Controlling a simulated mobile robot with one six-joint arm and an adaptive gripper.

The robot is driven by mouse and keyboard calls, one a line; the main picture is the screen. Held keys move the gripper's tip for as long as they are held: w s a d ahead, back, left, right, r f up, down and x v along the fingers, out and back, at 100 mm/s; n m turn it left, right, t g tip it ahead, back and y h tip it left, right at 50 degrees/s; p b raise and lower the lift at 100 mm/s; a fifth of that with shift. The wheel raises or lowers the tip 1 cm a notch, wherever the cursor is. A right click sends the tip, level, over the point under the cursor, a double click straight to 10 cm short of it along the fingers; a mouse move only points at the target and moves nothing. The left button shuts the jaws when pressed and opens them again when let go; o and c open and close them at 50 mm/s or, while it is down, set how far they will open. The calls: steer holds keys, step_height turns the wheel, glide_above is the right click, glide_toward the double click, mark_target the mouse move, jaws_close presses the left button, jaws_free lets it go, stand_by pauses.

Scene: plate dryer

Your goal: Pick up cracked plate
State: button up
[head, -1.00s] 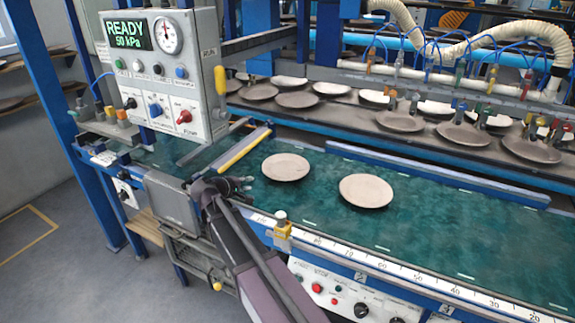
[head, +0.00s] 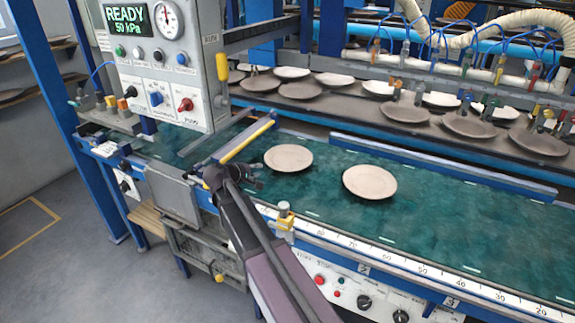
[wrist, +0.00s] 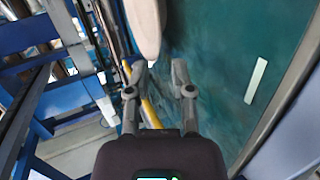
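Two round beige plates lie flat on the green belt: a left plate (head: 288,158) and a right plate (head: 369,182). No crack can be made out on either at this size. My gripper (head: 257,180) is over the near side of the belt, just left of and nearer than the left plate, apart from it. In the wrist view my gripper (wrist: 160,66) has its two fingers spread with nothing between them. Part of a plate (wrist: 146,25) shows beyond the fingertips, cut off by the top edge.
A control box (head: 165,65) reading "READY 50 kPa" hangs at the left. A yellow-edged bar (head: 246,141) crosses the belt left of the plates. A blue rail (head: 440,167) runs behind them. More plates stand on the back conveyor (head: 350,108). The belt is clear at right.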

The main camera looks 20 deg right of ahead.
mark_target(273, 167)
steer(key=shift+b+x, duration=0.7)
steer(key=shift+x, duration=1.55)
steer(key=shift+b+x, duration=1)
steer(key=shift+x, duration=1.6)
steer(key=shift+r, duration=0.1)
jaws_close()
